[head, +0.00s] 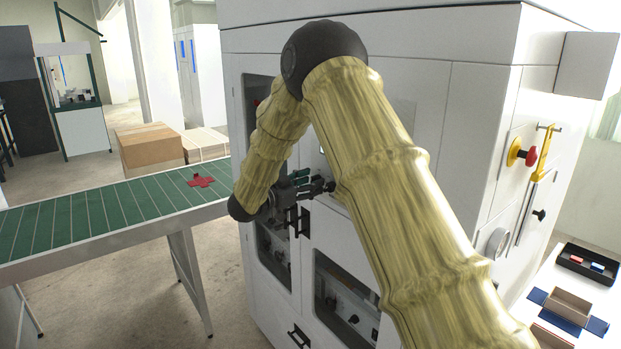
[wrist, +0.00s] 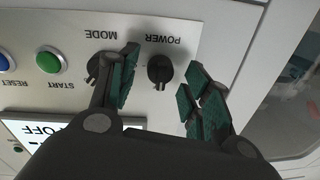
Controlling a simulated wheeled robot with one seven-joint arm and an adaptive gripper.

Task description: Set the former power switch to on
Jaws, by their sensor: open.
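The former's power switch (wrist: 160,71) is a black rotary knob in the wrist view, under an upside-down POWER label. My gripper (wrist: 168,90) is open, with its green-padded fingers on either side of the knob and a gap to each. I cannot tell how far the tips are from the panel. A display (wrist: 40,130) below reads OFF in part, with the rest hidden behind my gripper. In the head view my gripper (head: 318,182) is at the front of the white former (head: 470,110). My arm hides the switch there.
Beside the switch are a MODE knob (wrist: 94,66), partly behind my left finger, a green START button (wrist: 48,62) and a blue RESET button (wrist: 3,63). A green conveyor (head: 100,215) with a red cross-shaped piece stands at left.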

